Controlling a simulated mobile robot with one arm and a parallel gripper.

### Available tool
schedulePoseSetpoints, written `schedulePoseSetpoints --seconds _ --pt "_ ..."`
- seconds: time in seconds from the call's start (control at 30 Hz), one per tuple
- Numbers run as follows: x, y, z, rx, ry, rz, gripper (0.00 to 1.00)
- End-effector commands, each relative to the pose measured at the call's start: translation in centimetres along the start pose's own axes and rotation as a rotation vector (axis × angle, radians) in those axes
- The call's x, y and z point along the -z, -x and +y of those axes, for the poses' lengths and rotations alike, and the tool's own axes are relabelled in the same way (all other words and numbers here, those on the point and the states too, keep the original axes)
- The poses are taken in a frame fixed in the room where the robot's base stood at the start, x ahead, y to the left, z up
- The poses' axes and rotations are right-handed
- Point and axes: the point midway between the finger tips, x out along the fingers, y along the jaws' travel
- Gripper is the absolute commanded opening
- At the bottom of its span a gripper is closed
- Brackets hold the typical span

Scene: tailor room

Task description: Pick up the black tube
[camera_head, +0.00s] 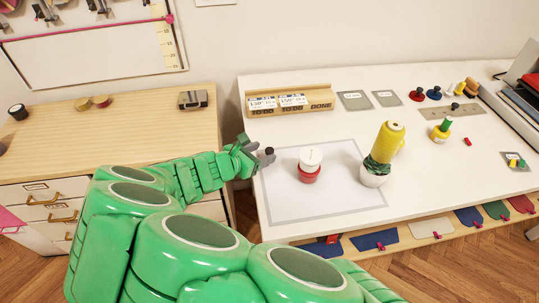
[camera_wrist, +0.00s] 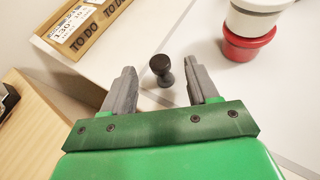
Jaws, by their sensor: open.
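A small black tube (camera_wrist: 161,70), waisted with a round dark top, stands upright on the white table in the wrist view. It is between and slightly beyond the two grey fingers of my gripper (camera_wrist: 160,82), with clear gaps on both sides. In the head view the black tube (camera_head: 269,150) is a small dark shape at the fingertips, partly hidden by them. My gripper (camera_head: 262,156) is open and empty, low over the table's left edge.
A red pot with a white lid (camera_head: 310,173) stands right of the tube. A wooden TO DO/DONE rack (camera_head: 290,108) is behind. A white pot with a yellow spool (camera_head: 374,179) stands further right. A wooden cabinet (camera_head: 140,130) is left, across a gap.

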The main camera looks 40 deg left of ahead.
Motion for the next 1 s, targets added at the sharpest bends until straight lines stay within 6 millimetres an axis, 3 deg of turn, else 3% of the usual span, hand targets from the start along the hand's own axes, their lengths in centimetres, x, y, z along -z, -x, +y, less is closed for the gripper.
schedulePoseSetpoints --seconds 0.27,0.67,1.0 --pt "1.0 0.5 -0.1 0.001 0.058 -0.029 0.59" --pt "0.9 -2.2 -0.1 0.001 0.055 -0.027 0.59" --pt "0.9 -5.8 0.0 0.003 0.054 -0.027 0.59"
